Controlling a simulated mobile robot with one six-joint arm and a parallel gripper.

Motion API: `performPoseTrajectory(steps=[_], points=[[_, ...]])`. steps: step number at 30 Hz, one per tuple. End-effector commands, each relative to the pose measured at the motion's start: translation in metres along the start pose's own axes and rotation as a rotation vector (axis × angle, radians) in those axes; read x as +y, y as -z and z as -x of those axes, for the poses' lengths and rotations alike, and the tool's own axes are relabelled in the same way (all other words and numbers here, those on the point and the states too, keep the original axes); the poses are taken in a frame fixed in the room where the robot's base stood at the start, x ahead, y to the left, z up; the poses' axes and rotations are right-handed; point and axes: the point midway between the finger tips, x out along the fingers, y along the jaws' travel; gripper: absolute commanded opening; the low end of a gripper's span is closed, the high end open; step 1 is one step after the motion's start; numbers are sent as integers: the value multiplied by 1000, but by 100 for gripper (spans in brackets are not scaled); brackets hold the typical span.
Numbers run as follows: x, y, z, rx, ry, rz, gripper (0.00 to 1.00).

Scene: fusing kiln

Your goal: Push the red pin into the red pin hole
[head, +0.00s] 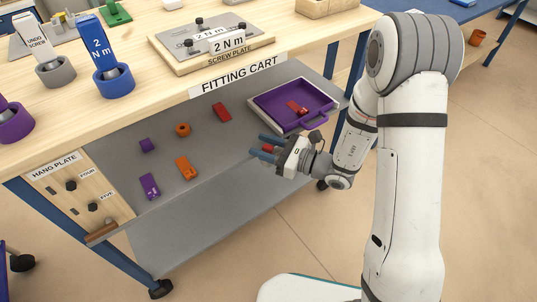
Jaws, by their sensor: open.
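My gripper (267,146) reaches in over the lower shelf from the right, with its blue fingers apart. A small red piece (268,148) shows between or behind the fingers; I cannot tell if it is the red pin or whether the fingers touch it. A red block (222,112) lies on the grey shelf to the upper left of my gripper. Another red block (297,107) lies in the purple tray (262,108), behind and to the right of my gripper. I cannot make out a red pin hole on any of these.
The grey lower shelf (190,235) also holds a purple ring (147,145), an orange ring (183,129), an orange block (186,167) and a purple block (150,186). The wooden top (140,95) overhangs it, bearing a screw plate (185,62) and tools in holders. A hang plate (80,185) stands left.

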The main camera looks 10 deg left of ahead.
Motion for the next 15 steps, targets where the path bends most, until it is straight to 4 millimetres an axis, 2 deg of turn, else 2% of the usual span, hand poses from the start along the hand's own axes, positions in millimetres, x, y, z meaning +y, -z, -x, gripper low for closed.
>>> performPoseTrajectory(steps=[3,10,15], points=[[0,0,-8,-1,-1,1,42],[0,-1,-8,0,1,0,41],[0,-1,-8,0,1,0,27]])
